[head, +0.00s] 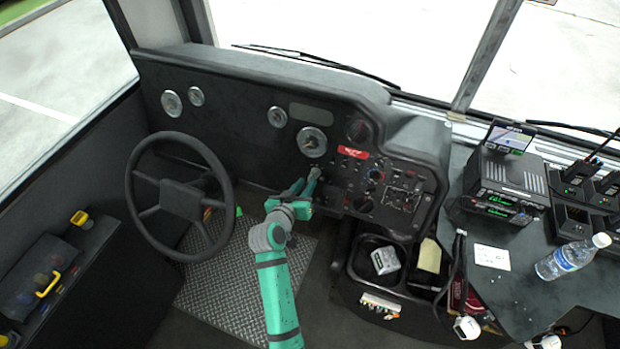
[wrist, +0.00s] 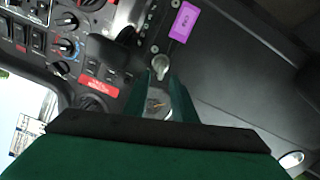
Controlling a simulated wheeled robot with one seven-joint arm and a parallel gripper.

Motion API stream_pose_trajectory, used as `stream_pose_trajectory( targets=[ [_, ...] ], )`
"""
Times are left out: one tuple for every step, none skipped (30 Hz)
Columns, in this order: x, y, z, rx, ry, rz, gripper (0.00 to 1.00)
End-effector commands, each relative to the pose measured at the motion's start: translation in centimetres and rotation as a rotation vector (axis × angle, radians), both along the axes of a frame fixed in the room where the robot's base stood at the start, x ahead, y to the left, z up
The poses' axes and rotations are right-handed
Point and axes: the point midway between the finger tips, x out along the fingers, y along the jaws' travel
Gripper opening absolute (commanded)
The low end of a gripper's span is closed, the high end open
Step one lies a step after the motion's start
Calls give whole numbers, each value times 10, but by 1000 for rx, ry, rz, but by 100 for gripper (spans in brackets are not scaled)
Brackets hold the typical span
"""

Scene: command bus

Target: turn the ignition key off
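In the wrist view, a small pale grey key-like piece (wrist: 160,66) sticks out of the dark dashboard. I take it to be the ignition key; its turn position is too small to read. My gripper (wrist: 163,77) is open, with its two green fingers apart. The fingertips are close to the key, one on each side of its line; I cannot tell whether they touch it. In the head view, my gripper (head: 306,180) is at the dashboard, right of the steering wheel, and hides the key.
The steering wheel (head: 180,197) stands left of my arm. A switch panel (head: 400,195) and a red label (head: 353,153) are to the right. A purple label (wrist: 185,22) is near the key. A radio unit (head: 508,180) and a water bottle (head: 572,257) are far right.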

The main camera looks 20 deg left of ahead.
Motion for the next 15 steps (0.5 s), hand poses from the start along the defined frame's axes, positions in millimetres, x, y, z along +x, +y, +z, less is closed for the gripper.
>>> stream_pose_trajectory(
  targets=[
    [9, 0, -3, -1, 1, -1, 25],
    [13, 0, -5, -1, 1, 0, 25],
    [19, 0, -7, 0, 0, 0, 25],
    [23, -1, -9, 0, 1, 0, 25],
    [26, -1, -11, 0, 1, 1, 25],
    [31, -1, -12, 0, 1, 0, 25],
    [34, -1, -13, -1, 0, 1, 25],
    [36, -1, -14, 0, 0, 1, 25],
    [39, -1, -15, 0, 0, 0, 25],
    [41, -1, -16, -1, 1, 0, 25],
    [42, -1, -17, -1, 1, 1, 25],
    [43, -1, -18, -1, 1, 1, 25],
    [44, -1, -18, 0, 1, 2, 25],
    [44, -1, -18, 0, 1, 2, 25],
    [45, -1, -18, 0, 1, 2, 25]
  ],
)
